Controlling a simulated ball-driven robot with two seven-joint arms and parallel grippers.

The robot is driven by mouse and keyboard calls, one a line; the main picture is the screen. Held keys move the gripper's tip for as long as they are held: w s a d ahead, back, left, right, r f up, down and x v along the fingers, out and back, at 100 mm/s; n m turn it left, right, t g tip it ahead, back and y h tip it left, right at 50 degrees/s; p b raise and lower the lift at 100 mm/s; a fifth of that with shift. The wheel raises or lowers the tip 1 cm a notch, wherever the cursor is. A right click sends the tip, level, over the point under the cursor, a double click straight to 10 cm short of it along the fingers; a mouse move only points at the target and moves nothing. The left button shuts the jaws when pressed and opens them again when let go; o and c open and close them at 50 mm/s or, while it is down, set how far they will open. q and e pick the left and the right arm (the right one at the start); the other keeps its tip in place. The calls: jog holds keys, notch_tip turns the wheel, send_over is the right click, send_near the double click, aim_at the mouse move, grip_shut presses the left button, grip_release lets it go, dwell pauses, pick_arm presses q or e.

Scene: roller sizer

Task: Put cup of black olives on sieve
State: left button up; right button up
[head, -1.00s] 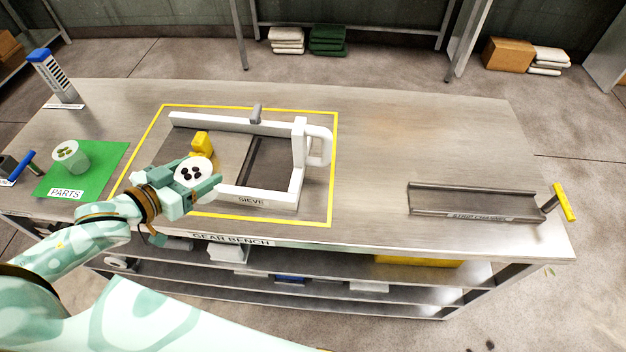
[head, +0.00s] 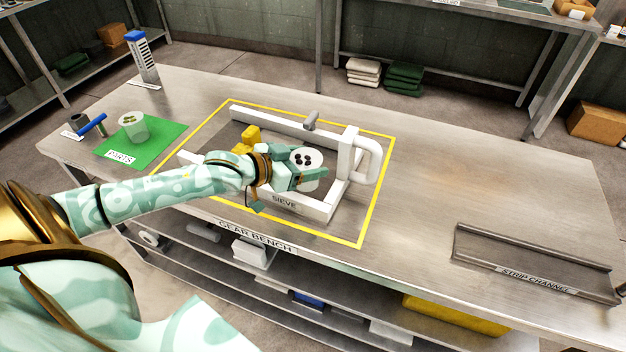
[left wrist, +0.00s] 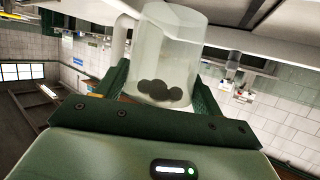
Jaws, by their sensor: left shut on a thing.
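The cup of black olives (head: 307,157) is a pale, see-through cup with several dark olives at its bottom. My left gripper (head: 300,176) is shut on it and holds it over the sieve. In the left wrist view the cup (left wrist: 168,50) sits between the two fingers. The sieve (head: 325,208) is a white frame with a dark mesh area and a large handle at its right, inside a yellow outline on the bench. The arm and cup hide part of the mesh, and I cannot tell whether the cup touches it. My right gripper is not in view.
A yellow block (head: 247,138) stands at the sieve's left. A second cup (head: 133,126) with greenish contents stands on the green parts mat (head: 165,140). A blue-handled tool (head: 92,124) lies farther left. A strip channel (head: 530,262) lies at the right. The bench between is clear.

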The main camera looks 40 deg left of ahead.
pick_arm(q)
jog(key=shift+w+f+b, duration=0.35)
jog(key=shift+w+f, duration=0.3)
jog(key=shift+f, duration=0.05)
notch_tip(320, 180, down, 4)
jog(key=shift+w+r+b, duration=0.1)
jog(key=shift+r+b, duration=0.15)
jog(key=shift+b, duration=0.65)
jog(key=shift+r, duration=0.2)
jog(key=shift+f, duration=0.15)
jog(key=o, duration=1.1)
jog(key=shift+c, duration=0.2)
